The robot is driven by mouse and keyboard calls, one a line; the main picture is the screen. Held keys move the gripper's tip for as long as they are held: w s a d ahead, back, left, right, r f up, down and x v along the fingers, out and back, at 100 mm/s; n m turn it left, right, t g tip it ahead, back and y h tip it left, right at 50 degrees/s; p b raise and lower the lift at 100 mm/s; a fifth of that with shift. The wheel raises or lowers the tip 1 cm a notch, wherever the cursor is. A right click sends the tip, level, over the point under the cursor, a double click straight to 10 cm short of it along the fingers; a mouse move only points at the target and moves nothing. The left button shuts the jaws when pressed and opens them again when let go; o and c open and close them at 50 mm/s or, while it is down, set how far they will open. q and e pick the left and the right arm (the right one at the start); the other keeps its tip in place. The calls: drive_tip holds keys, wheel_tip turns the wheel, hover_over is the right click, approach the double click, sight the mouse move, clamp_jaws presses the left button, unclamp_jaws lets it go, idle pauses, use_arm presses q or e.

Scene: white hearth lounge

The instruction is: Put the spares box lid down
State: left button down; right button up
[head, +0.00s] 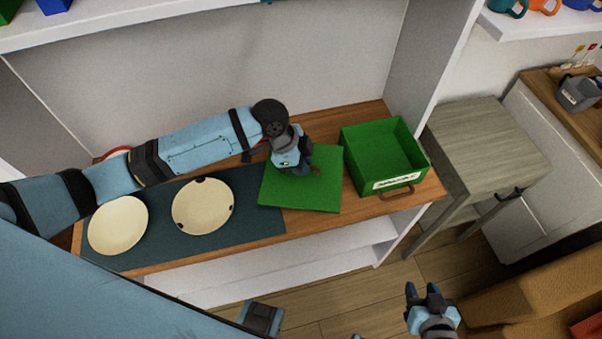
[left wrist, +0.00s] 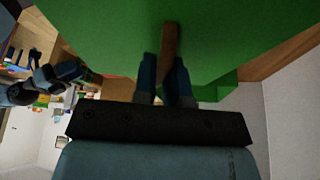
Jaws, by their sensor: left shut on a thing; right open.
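The spares box lid (head: 322,192) is a flat green square with a brown handle, over the wooden shelf top, left of the box and overlapping the dark mat's right end. My left gripper (head: 300,168) is above the lid, shut on its handle; the left wrist view shows the brown handle (left wrist: 169,45) between the fingers. Whether the lid touches the surface is hard to tell. The green spares box (head: 383,158) stands open and looks empty, with a white label and a brown front handle. My right gripper (head: 422,292) is open and empty, over the floor in front.
Two cream plates, one at left (head: 118,225) and one nearer the lid (head: 203,205), lie on the dark mat (head: 255,235). A white upright panel (head: 425,60) rises behind the box. A grey wooden side table (head: 485,145) stands to the right.

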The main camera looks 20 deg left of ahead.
use_arm(q)
wheel_tip(320, 180, down, 4)
drive_tip(key=shift+r, duration=0.1)
drive_tip(key=shift+f, duration=0.4)
drive_tip(key=shift+f, duration=0.4)
drive_tip(key=c, duration=1.2)
unclamp_jaws()
drive_tip(key=shift+r, duration=0.3)
drive_tip(key=v, duration=1.2)
drive_tip(key=shift+s+d+r, duration=0.1)
drive_tip(key=shift+r, duration=0.05)
